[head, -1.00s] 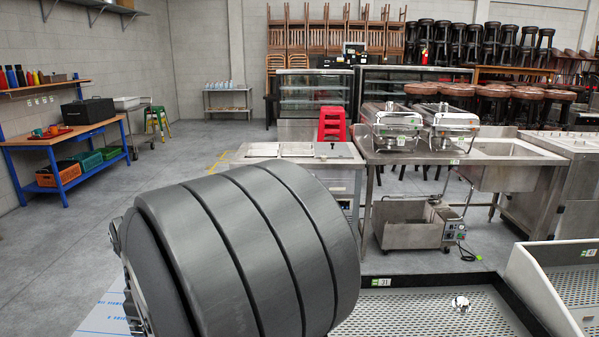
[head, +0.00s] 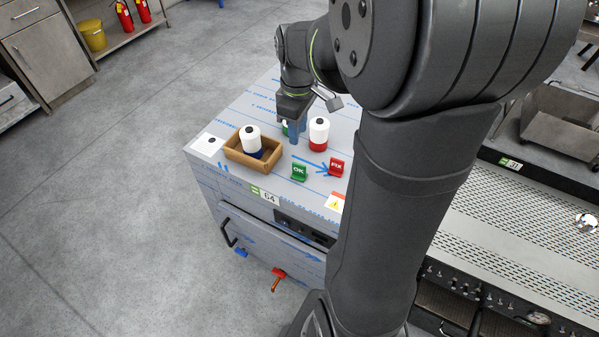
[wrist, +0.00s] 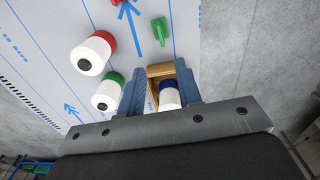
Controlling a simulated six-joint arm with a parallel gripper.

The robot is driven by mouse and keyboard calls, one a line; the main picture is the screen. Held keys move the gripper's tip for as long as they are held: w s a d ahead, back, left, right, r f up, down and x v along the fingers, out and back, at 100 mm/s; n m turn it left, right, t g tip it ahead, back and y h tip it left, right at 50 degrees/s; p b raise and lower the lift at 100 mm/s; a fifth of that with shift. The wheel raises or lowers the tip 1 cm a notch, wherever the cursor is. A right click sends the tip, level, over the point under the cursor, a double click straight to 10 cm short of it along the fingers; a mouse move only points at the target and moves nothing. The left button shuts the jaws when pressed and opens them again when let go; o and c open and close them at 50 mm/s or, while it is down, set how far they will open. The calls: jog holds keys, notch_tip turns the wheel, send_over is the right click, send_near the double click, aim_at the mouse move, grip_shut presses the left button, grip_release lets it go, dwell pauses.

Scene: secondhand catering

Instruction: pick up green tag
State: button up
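The green tag (head: 299,171), marked OK, stands on the light worktop near its front edge. It also shows in the wrist view (wrist: 160,32), beyond the fingertips and apart from them. My gripper (head: 298,128) is above the worktop, behind the green tag. In the wrist view my gripper (wrist: 160,84) has its two blue fingers spread, with nothing held. The wooden tray (wrist: 160,71) and the white, blue-based bottle (wrist: 168,97) show in the gap, seemingly below the fingers.
A red FIX tag (head: 337,167) stands right of the green tag. A white, red-based bottle (head: 318,134) stands behind it. A white, green-based bottle (wrist: 107,90) is partly hidden by my gripper in the head view. The worktop left of the green tag holds the tray (head: 240,161).

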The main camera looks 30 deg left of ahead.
aim_at(299, 164)
notch_tip(299, 164, down, 9)
jog(key=shift+r, duration=0.2)
jog(key=shift+s+d+f, duration=0.1)
jog(key=shift+f, duration=1.25)
jog(key=shift+d+f, duration=0.1)
jog(key=shift+f, duration=1.2)
jog(key=shift+c, duration=0.4)
grip_shut()
